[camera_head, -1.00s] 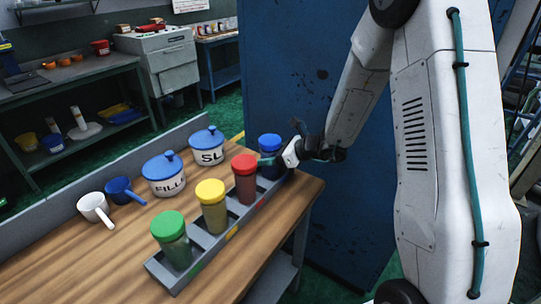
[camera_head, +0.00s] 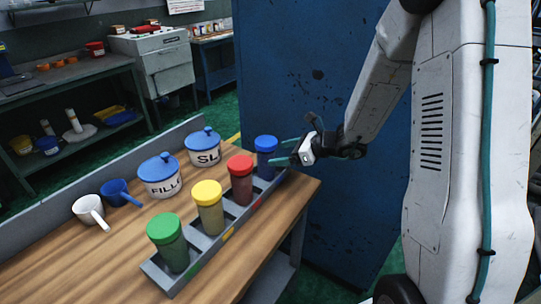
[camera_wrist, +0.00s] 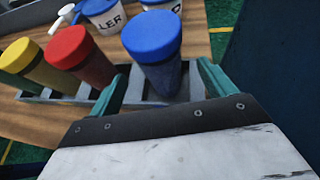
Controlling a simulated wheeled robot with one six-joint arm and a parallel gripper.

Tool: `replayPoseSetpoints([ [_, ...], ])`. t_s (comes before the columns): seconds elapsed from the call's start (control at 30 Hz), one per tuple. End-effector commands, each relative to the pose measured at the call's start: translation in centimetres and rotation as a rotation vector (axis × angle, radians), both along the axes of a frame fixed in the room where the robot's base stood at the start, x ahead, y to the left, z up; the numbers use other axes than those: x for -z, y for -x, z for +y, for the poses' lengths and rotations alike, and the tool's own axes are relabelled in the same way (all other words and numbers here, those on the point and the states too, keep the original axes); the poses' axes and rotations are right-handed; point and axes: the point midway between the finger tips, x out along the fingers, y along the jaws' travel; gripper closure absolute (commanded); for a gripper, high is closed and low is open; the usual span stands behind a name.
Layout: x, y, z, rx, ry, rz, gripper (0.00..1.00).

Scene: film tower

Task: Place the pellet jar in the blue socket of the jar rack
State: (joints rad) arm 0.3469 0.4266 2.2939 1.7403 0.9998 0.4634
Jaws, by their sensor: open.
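The jar rack (camera_head: 208,243) is a long grey holder along the table's front edge. A blue-lidded jar (camera_head: 266,145) stands upright in its far-right end socket; which jar holds pellets I cannot tell. The socket's own colour mark is hidden from me. My gripper (camera_head: 284,152) is open, its teal fingers just right of this jar and pointing at it. In the wrist view the blue-lidded jar (camera_wrist: 155,50) stands upright ahead, between the lines of the two spread fingers, with nothing gripped.
A blue cabinet (camera_head: 320,90) rises beyond my gripper.

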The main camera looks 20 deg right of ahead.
Motion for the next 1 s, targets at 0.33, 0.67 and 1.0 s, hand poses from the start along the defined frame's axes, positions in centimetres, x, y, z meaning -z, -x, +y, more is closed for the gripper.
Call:
replayPoseSetpoints([
  [0.33, -2.4, 3.3, -3.6, 0.002, -0.001, -0.001, 0.17],
  [0.67, -5.4, 5.5, -1.0, -0.166, 0.094, -0.072, 0.17],
  [1.0, -13.0, 19.2, 7.2, -0.974, 0.591, -0.395, 0.17],
])
